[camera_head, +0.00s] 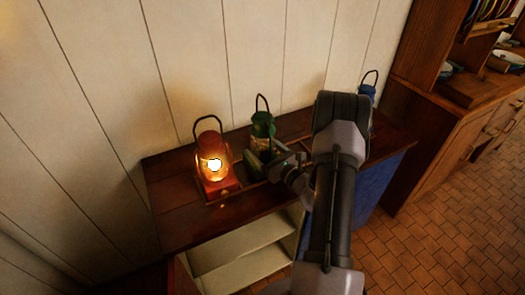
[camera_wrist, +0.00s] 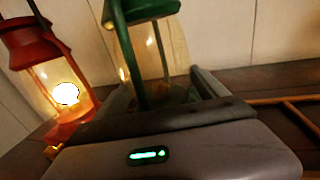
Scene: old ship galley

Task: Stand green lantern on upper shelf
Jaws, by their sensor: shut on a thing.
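The green lantern (camera_head: 262,124) stands upright on the dark wooden top of a low cabinet, its wire handle raised. My gripper (camera_head: 266,163) reaches in from the front right and is shut on the lantern's lower part. In the wrist view the green lantern (camera_wrist: 150,12) shows its green top, a green bar and clear glass between my fingers; its base is mostly hidden behind my gripper. The open cabinet front shows pale shelves (camera_head: 240,247) below the top; my arm hides their right side.
A lit red lantern (camera_head: 210,143) stands close left of the green one, also in the wrist view (camera_wrist: 30,45). A blue lantern (camera_head: 367,93) stands at the right, partly behind my arm. A low wooden rail edges the top. A wooden dresser (camera_head: 432,140) is at right.

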